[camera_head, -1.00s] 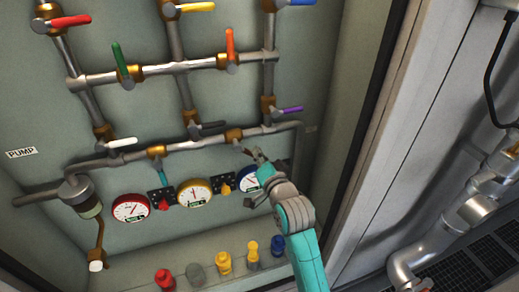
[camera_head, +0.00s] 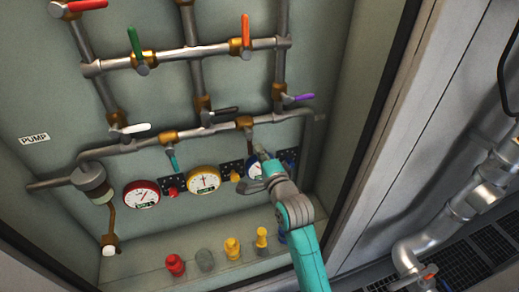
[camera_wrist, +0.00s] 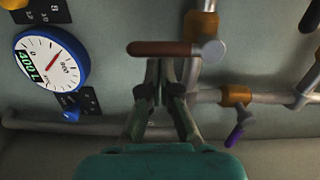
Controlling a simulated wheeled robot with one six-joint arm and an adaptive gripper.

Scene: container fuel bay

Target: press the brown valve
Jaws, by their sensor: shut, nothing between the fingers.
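The brown valve handle (camera_wrist: 160,48) shows in the wrist view as a short horizontal lever on a grey pivot. My gripper (camera_wrist: 166,72) is shut and empty, its fingertips close together just below the handle in that view. I cannot tell whether they touch it. In the head view my gripper (camera_head: 263,157) reaches up to the lower pipe at the right, beside the blue gauge, and covers most of the brown valve there.
The blue gauge (camera_wrist: 52,62) is left of my fingers and the purple valve (camera_wrist: 236,134) lower right in the wrist view. A red gauge (camera_head: 141,194), a yellow gauge (camera_head: 203,180) and a white valve (camera_head: 136,128) are further left. Coloured knobs such as the red one (camera_head: 175,265) stand below.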

